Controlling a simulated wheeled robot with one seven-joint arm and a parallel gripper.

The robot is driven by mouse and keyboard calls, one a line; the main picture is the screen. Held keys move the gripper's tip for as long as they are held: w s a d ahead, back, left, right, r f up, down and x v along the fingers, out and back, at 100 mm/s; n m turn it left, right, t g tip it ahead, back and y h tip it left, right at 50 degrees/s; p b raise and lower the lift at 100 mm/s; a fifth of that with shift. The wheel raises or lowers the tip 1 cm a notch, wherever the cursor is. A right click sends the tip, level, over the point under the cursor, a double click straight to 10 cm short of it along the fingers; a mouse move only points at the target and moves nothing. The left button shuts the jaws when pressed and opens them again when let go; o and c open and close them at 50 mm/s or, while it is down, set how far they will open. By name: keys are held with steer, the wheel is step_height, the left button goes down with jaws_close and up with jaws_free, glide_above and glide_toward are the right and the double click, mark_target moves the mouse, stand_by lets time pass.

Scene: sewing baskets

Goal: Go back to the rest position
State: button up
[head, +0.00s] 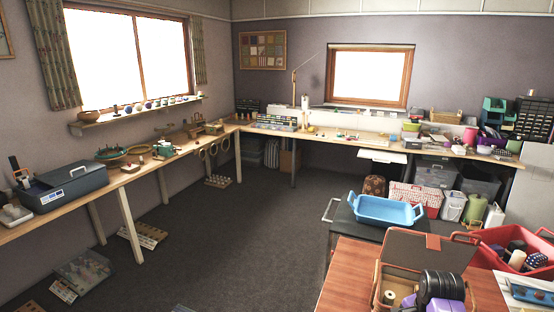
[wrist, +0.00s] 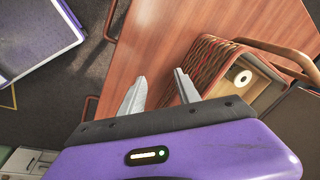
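My gripper (wrist: 160,84) is open in the wrist view, its two grey fingers apart with only the bare wooden table (wrist: 158,38) showing beneath them. It holds nothing. The sewing basket (wrist: 212,62) is close to the right of the fingers, and a pale spool (wrist: 243,78) lies inside it. In the head view my purple and black wrist is at the lower right, in front of the open basket (head: 420,251), and hides part of it. The fingertips cannot be made out there. A spool (head: 389,297) shows in the basket, left of my wrist.
A red bin (head: 482,258) with dark spools stands to the right of the basket. A blue tray (head: 385,213) is on a dark cart behind the table. Long workbenches (head: 105,184) line the walls. The floor (head: 240,235) in the middle is mostly clear.

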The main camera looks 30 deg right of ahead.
steer(key=a+f, duration=0.1)
steer(key=a+f+n, duration=0.1)
steer(key=a+f, duration=0.1)
steer(key=s+a+f+n+t, duration=0.1)
steer(key=a+f, duration=0.1)
steer(key=shift+a+h, duration=0.2)
steer(key=shift+h, duration=0.1)
steer(key=s+a+f+n+t+b, duration=0.1)
steer(key=s+a+n+t, duration=0.3)
steer(key=a, duration=0.5)
steer(key=s+a+f+n+t+b, duration=0.1)
steer(key=s+a+f+n, duration=0.1)
steer(key=s+a+n, duration=0.5)
steer(key=s+a+r+n+t, duration=0.2)
steer(key=s+a+r, duration=0.2)
steer(key=r, duration=0.3)
steer(key=s+a+r+n+t+y, duration=0.1)
steer(key=s+a+r+n+t, duration=0.1)
steer(key=r, duration=0.6)
steer(key=s+a+r+n+t+y+b, duration=0.1)
steer(key=s+a+r+n+t, duration=0.2)
steer(key=s+a+r, duration=0.4)
steer(key=shift+a+r, duration=0.15)
steer(key=shift+r, duration=0.3)
